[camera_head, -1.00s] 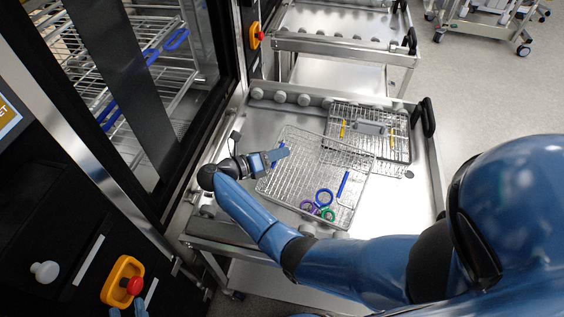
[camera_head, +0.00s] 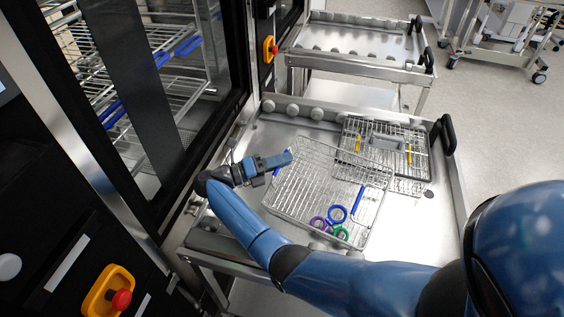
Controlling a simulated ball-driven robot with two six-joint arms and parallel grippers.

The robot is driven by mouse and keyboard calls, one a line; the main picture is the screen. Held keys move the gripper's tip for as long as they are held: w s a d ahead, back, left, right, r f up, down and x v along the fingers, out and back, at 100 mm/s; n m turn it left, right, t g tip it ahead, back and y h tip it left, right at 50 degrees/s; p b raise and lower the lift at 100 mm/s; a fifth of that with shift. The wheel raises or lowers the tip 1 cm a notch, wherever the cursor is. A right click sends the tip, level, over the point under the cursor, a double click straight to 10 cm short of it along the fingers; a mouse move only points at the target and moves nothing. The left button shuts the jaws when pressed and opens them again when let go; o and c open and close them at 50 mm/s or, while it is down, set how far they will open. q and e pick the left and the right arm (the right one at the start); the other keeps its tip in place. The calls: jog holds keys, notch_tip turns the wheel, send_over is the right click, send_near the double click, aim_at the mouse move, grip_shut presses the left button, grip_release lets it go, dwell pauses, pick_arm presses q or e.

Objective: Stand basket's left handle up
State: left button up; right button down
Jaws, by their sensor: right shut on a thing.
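The wire basket (camera_head: 312,190) rests on the steel cart top and holds purple-, blue- and green-ringed tools (camera_head: 335,218) at its near end. Its right handle (camera_head: 357,200) is a blue bar at the right side. Its left handle (camera_head: 277,170) is blue and mostly hidden at my right gripper, so its exact tilt cannot be told. My right gripper (camera_head: 284,160) is at the basket's left rim, shut on the left handle. My left gripper is not in view.
A second wire basket (camera_head: 412,150) with yellow handles lies behind, close to the first. The cart's steel top (camera_head: 250,140) is bare at left. A washer with a glass door (camera_head: 215,110) stands along the left. Another cart (camera_head: 350,45) is behind.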

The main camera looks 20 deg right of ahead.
jog(key=c, duration=1.2)
grip_release()
notch_tip(320, 180, up, 20)
jog(key=shift+p, duration=0.45)
